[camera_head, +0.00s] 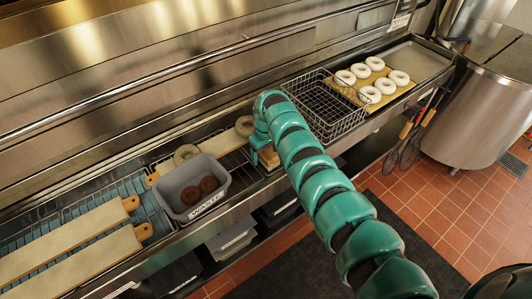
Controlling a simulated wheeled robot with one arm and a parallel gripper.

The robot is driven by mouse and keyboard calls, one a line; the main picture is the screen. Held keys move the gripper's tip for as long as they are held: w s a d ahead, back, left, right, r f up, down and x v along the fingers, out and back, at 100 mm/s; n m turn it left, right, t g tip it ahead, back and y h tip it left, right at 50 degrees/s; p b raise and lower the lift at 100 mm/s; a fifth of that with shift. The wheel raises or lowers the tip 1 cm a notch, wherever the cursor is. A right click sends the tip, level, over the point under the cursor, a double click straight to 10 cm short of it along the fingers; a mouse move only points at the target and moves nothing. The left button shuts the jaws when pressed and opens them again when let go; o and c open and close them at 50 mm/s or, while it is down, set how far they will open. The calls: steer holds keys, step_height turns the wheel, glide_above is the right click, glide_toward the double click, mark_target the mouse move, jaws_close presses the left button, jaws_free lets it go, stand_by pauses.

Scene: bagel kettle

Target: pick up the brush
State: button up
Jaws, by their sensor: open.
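My arm reaches in from the lower right to the steel counter (238,217). My gripper (260,148) is at its far end, low over the wire rack between the grey bin and the wire basket. It is small in the view and partly covered by its own arm; it is open. A tan, wood-coloured piece (268,158) shows right beside and below it. I cannot tell whether this is the brush, nor whether the gripper touches it. No other brush can be made out clearly.
A grey bin (206,212) labelled WASTE holds dark bagels. Wooden boards (80,268) lie at left. A wire basket (327,112) stands right of the arm, then white bagels (373,63) on a board. Whisks (408,143) hang at the front edge.

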steer(key=c, duration=1.1)
steer(key=shift+r, duration=0.2)
